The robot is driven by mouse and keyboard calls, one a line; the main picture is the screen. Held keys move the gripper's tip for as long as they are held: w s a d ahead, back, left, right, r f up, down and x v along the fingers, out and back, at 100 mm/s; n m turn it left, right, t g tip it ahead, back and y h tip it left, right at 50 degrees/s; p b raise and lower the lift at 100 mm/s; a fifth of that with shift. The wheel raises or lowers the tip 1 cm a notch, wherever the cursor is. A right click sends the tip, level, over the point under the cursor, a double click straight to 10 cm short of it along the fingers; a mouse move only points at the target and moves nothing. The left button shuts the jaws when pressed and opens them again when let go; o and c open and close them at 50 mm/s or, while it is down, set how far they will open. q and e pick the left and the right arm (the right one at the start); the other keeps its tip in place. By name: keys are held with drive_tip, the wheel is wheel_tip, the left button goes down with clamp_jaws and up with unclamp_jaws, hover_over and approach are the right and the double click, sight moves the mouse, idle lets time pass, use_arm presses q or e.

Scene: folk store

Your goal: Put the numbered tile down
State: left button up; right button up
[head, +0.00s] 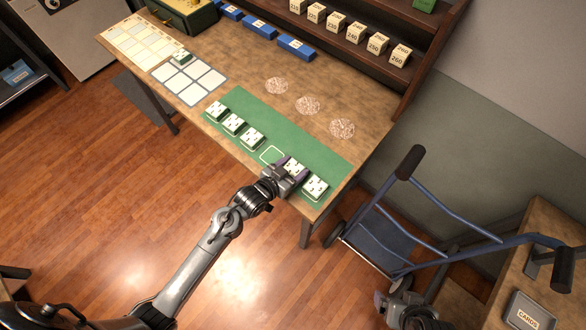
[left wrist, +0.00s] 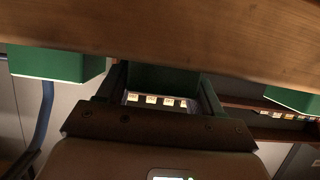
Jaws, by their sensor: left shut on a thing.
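My left gripper (head: 291,169) is shut on a green-backed tile with a white, dark-marked face (head: 295,166), between an empty outlined slot (head: 272,155) and the right end tile (head: 316,187) of the green mat (head: 300,146). In the left wrist view the held tile's green side (left wrist: 165,80) sits between the two fingers. I cannot tell whether it touches the mat. Several similar tiles stand in a row to the left, the nearest one (head: 252,138) just beyond the empty slot. My right gripper (head: 402,308) is low at the right, away from the table; its jaws are unclear.
A white grid card (head: 190,82) and a cream chart (head: 137,40) lie at the table's left, with one tile (head: 181,57) between them. Three round patches (head: 308,105) lie behind the mat. Blue holders (head: 296,46) and a shelf of numbered blocks (head: 355,33) stand behind. A blue cart (head: 382,240) stands right.

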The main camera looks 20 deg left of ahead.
sight(294, 168)
use_arm(q)
drive_tip(key=shift+r, duration=0.15)
drive_tip(key=shift+r, duration=0.4)
drive_tip(key=r, duration=0.3)
drive_tip(key=shift+d+r+p, duration=0.2)
drive_tip(key=shift+r+p, duration=0.1)
drive_tip(key=shift+p, duration=0.05)
drive_tip(key=d+r, duration=0.1)
drive_tip(key=d, duration=0.2)
drive_tip(key=s+d+r, duration=0.1)
drive_tip(key=d+r, duration=0.1)
drive_tip(key=d, duration=0.1)
drive_tip(key=s+d+r, duration=0.1)
drive_tip(key=d+r, duration=0.1)
drive_tip(key=d, duration=0.2)
drive_tip(key=shift+r, duration=0.25)
drive_tip(key=shift+s+f, duration=0.1)
drive_tip(key=shift+s, duration=0.05)
drive_tip(key=s+a+r+n+t+y, duration=0.1)
drive_tip(key=s+a+r+n+y, duration=0.1)
drive_tip(key=a+r, duration=0.45)
drive_tip(key=s+a+r+n+y, duration=0.15)
drive_tip(key=a+r, duration=0.25)
drive_tip(key=a, duration=0.5)
wheel_tip(294, 168, up, 14)
drive_tip(key=s+p, duration=0.1)
drive_tip(key=p, duration=2.3)
drive_tip(key=shift+s+f+y+p, duration=0.2)
drive_tip(key=shift+s+y+p, duration=0.15)
drive_tip(key=shift+s+p, duration=0.05)
